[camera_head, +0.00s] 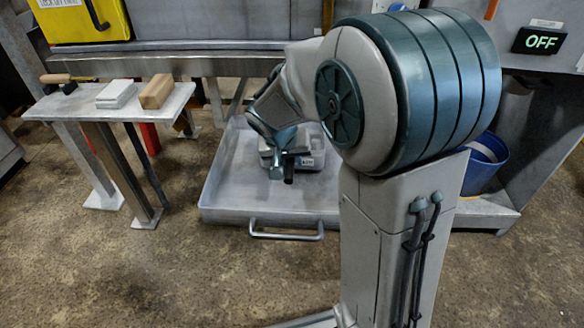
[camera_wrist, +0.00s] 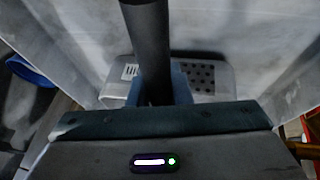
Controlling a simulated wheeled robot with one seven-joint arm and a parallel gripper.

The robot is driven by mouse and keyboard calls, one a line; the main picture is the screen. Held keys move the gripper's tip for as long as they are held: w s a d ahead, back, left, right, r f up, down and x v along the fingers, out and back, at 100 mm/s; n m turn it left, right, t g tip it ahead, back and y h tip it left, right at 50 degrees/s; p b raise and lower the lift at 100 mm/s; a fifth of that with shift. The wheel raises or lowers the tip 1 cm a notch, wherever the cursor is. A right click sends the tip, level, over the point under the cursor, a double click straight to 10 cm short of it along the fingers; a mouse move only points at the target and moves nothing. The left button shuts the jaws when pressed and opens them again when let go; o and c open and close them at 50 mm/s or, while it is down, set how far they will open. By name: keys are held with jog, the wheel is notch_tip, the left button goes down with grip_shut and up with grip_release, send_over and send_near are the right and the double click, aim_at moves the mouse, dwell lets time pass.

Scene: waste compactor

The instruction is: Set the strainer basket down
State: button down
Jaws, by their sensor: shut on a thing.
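The strainer basket is a small grey metal box with a perforated top and a white label. In the wrist view the basket (camera_wrist: 213,80) lies below my gripper (camera_wrist: 157,88), whose jaws are shut on its dark bar handle (camera_wrist: 148,45). In the head view the basket (camera_head: 312,161) is low inside a large grey tray (camera_head: 215,185), near its back. My gripper (camera_head: 284,150) covers part of it there. I cannot tell whether the basket's underside touches the tray floor.
The tray's front has a metal handle (camera_head: 287,236). A small side table (camera_head: 72,108) at left holds a brush, a white block and a wooden block. A blue bucket (camera_head: 484,163) stands at right, and it seems to show in the wrist view (camera_wrist: 28,70). The tray's front floor is clear.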

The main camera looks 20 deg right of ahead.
jog(key=shift+f, duration=0.8)
jog(key=shift+f, duration=0.1)
jog(key=c, duration=1.3)
grip_release()
jog(key=p+v, duration=0.4)
jog(key=v, duration=0.7)
jog(key=s+d+n+y, duration=0.1)
jog(key=s, duration=0.4)
jog(key=s+f+n+g+y, duration=0.1)
jog(key=s, duration=0.5)
jog(key=s+d+f+n+g+y, duration=0.1)
jog(key=s, duration=0.5)
jog(key=shift+s+d+f, duration=0.1)
jog(key=shift+d, duration=0.3)
